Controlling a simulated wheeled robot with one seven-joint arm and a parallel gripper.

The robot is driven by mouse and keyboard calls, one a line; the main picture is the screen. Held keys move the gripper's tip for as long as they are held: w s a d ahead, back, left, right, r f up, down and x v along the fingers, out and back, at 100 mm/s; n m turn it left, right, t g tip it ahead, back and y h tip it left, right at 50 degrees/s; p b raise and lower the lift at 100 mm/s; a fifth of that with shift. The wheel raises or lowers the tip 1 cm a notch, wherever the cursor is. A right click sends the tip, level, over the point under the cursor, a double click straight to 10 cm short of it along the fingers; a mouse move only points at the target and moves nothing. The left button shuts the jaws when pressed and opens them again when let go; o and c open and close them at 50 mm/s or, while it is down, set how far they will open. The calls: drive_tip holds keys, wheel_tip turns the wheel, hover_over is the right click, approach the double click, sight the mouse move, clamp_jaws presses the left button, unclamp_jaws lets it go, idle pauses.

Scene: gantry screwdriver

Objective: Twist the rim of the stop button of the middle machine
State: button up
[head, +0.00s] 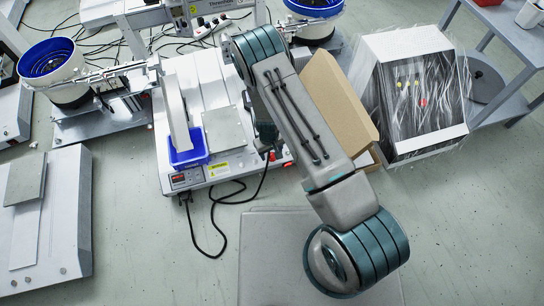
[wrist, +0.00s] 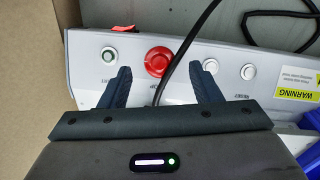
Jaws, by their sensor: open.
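The middle machine (head: 190,72) is a pale grey unit with a front control panel, which fills the wrist view (wrist: 230,55). Its stop button (wrist: 158,60) is a red round knob with a wide rim, between a green-ringed button on the left and white buttons on the right. My gripper (wrist: 160,69) is open, one finger on each side of the red button. The fingertips look apart from the rim; their height relative to it is unclear. In the head view my arm hides most of the gripper.
A black cable (wrist: 185,45) runs right beside the stop button and between my fingers. A blue bin (head: 188,150) sits at the machine's front. A cardboard box (head: 338,100) and a wrapped machine (head: 415,125) stand to the right.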

drive_tip(key=shift+f+b, duration=0.3)
drive_tip(key=shift+f, duration=0.9)
